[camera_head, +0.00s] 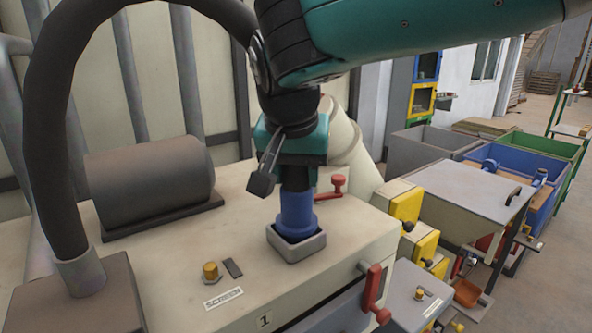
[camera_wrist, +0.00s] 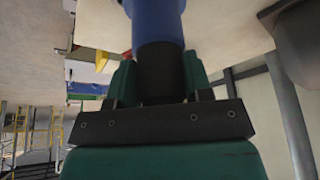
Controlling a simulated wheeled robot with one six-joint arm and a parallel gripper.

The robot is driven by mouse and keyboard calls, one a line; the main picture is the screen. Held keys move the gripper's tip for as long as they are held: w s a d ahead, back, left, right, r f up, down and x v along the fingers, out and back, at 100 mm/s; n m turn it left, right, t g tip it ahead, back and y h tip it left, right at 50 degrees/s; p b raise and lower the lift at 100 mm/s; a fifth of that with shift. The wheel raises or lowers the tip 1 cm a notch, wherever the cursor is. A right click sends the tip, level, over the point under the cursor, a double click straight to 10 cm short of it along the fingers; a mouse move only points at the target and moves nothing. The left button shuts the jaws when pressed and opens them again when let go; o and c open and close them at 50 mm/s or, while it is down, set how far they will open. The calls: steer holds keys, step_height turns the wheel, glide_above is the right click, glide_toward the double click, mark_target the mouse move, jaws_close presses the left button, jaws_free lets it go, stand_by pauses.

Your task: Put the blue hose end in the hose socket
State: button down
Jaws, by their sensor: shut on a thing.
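The blue hose end (camera_head: 297,212) is upright with its lower end inside the square grey hose socket (camera_head: 297,246) on top of the cream machine. I cannot tell how deep it sits in the socket. My gripper (camera_head: 297,172) is above the socket, shut on the dark upper part of the hose end. In the wrist view the blue hose end (camera_wrist: 155,22) extends away from my gripper (camera_wrist: 158,85), with its dark neck between the two green fingers. The socket is not clear in the wrist view.
A dark cylinder (camera_head: 150,180) lies on the machine top at left, beside a thick black hose (camera_head: 60,130). A red handle (camera_head: 334,188) stands close behind the socket. A brass knob (camera_head: 211,271) is in front. Blue and grey bins (camera_head: 428,143) stand at right.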

steer(key=c, duration=0.5)
jaws_free()
steer(key=shift+f, duration=0.1)
steer(key=d+p+v, duration=0.1)
steer(key=p+v, duration=0.1)
steer(key=v, duration=1)
steer(key=d+f+n, duration=0.4)
steer(key=d+f, duration=0.1)
steer(key=d, duration=0.4)
steer(key=s+d+f+n+g+y, duration=0.1)
steer(key=s+f, duration=0.2)
steer(key=s, duration=0.2)
steer(key=s+d+f+n+g+y, duration=0.1)
steer(key=s+f+n+g+y, duration=0.1)
steer(key=s, duration=0.4)
steer(key=s+d+f+n+g+y, duration=0.1)
steer(key=s+d+f+n+y, duration=0.1)
steer(key=s+f, duration=0.3)
steer(key=shift+s+f+g, duration=0.1)
steer(key=shift+s+g, duration=0.2)
steer(key=shift+s, duration=0.45)
